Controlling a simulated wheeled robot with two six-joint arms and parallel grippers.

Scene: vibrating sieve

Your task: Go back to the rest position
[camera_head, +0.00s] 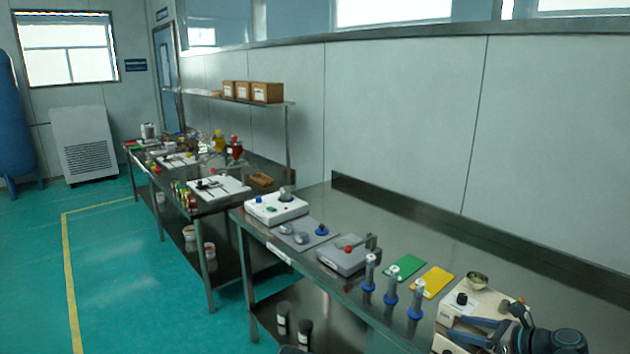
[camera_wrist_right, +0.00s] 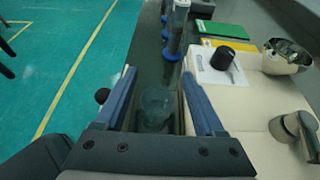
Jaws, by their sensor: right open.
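My right gripper (camera_head: 456,328) comes in at the lower right of the head view, with its blue fingers pointing left. It is open, beside the cream-coloured machine (camera_head: 455,303). In the right wrist view the right gripper (camera_wrist_right: 158,74) has its two fingers wide apart. A clear, round, glass-like object (camera_wrist_right: 157,102) shows between and below them; I cannot tell that either finger touches it. The machine (camera_wrist_right: 262,102) also shows right of the fingers in the wrist view, with a black knob and a metal bowl (camera_wrist_right: 286,56). My left gripper cannot be made out in the head view.
Several grey tubes with blue bases (camera_head: 391,290) stand left of the machine. Green (camera_head: 405,268) and yellow (camera_head: 432,281) pads lie behind them. A grey device (camera_head: 343,258) and a white device (camera_head: 276,207) stand farther left. The bench's back strip is clear; a wall rises behind it.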

